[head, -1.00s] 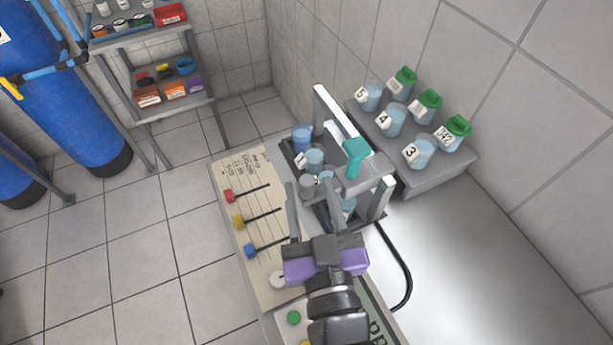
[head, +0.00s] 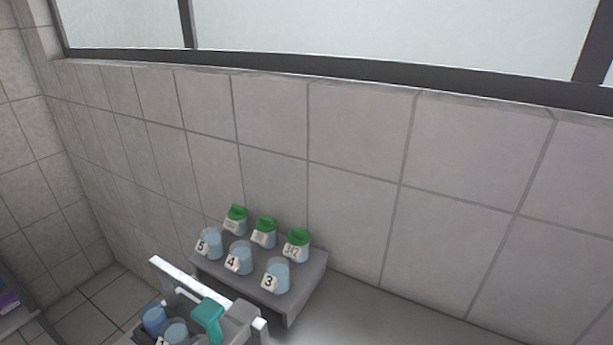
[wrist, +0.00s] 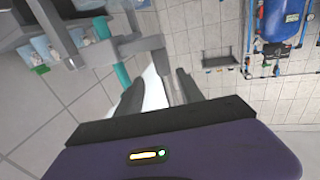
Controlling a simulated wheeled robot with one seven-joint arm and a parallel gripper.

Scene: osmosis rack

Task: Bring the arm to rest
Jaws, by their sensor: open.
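My gripper (wrist: 160,88) shows only in the wrist view. Its two dark fingers stand apart with nothing between them, above the purple gripper body. Beyond the fingers, the rack frame with a teal handle (wrist: 122,74) is at the upper left. The head view does not show my arm. There the same teal handle (head: 208,316) and white frame bar (head: 190,281) are at the bottom edge, with blue-tinted cups (head: 153,320) beside them, partly cut off.
A grey stepped stand (head: 311,282) holds cups numbered 3, 4 and 5 and several green-capped bottles (head: 298,246) against the tiled wall. A grey worktop (head: 370,320) is bare to its right. In the wrist view, a blue tank (wrist: 285,20) stands at the far upper right.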

